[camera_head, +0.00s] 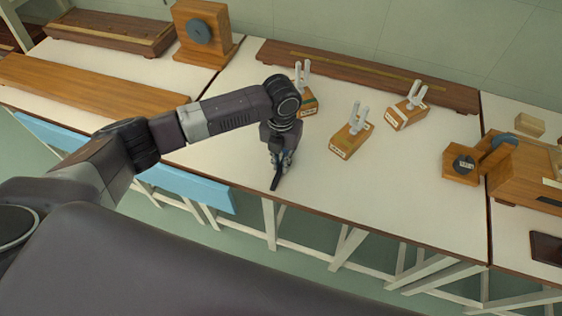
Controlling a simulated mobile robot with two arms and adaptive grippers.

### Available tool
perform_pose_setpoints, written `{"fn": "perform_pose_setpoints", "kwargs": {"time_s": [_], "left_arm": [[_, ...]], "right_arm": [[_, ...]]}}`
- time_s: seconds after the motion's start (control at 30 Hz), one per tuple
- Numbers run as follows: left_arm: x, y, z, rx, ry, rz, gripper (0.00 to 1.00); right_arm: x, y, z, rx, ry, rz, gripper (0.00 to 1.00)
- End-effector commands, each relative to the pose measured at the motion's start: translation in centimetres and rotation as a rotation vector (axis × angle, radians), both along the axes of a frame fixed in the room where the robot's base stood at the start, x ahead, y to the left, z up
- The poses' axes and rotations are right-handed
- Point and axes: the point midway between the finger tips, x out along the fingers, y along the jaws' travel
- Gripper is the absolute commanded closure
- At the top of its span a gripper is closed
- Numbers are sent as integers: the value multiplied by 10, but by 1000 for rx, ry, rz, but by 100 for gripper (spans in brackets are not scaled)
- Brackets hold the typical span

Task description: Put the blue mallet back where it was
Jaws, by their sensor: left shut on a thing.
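My left gripper (281,158) points down over the front part of the middle white bench. It is shut on a slim dark thing (275,182), which sticks out below the fingers near the bench's front edge. This looks like the blue mallet, but no blue shows on it and the fingers hide part of it. I cannot tell whether it touches the bench top. My right gripper is not in view.
Tuning forks on wooden boxes stand behind (307,102), right (350,140) and farther right (406,112) of the gripper. A long wooden rail (370,72) lies at the back. A wooden device (462,165) stands at right. The bench's front middle (400,205) is clear.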

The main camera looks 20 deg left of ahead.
Motion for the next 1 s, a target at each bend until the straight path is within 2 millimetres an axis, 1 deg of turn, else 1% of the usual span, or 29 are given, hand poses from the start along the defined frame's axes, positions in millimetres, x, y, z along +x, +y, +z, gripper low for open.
{"fn": "perform_pose_setpoints", "kwargs": {"time_s": [0.23,0.27,0.4,0.67,0.77,0.87,1.0], "left_arm": [[0,0,-3,0,1,0,100],[0,0,-3,0,0,0,88],[0,0,-2,0,0,0,72],[0,0,-2,0,0,0,72],[1,0,3,-1,-2,0,72],[1,0,15,0,-3,-1,72],[2,0,44,-1,-5,-1,72]], "right_arm": [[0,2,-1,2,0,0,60],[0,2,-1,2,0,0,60],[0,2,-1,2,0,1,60],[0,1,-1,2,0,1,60],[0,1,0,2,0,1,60],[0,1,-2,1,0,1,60],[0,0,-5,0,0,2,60]]}}
